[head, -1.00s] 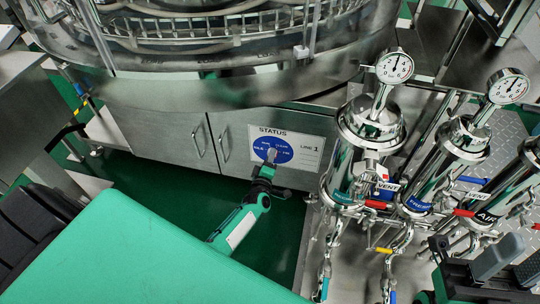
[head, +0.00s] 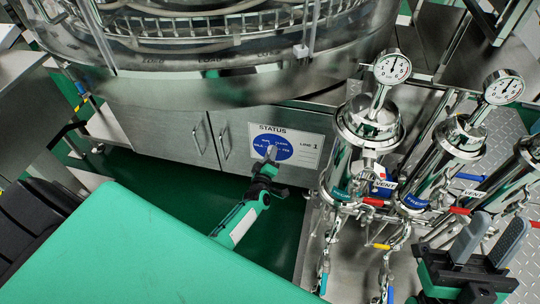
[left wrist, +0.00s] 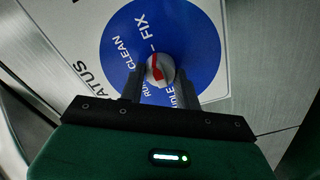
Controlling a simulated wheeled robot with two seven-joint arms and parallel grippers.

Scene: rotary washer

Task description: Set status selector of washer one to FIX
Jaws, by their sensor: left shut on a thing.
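The status selector is a small round knob (left wrist: 159,69) with a red mark, at the middle of a blue disc (left wrist: 198,45). In the left wrist view the disc reads RUN, CLEAN, FIX and IDLE. The red mark lies roughly along the line toward FIX; which end points is hard to tell. My left gripper (head: 269,160) is shut on the knob, one finger on each side, covering part of the disc. My right gripper (head: 502,222) is open and empty at the lower right.
The large round washer (head: 200,75) rises above the cabinet (head: 170,135). Steel filter housings (head: 368,130) with gauges, pipes and coloured valve handles stand right of the plate, close to my left gripper. Green floor (head: 275,235) lies clear below.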

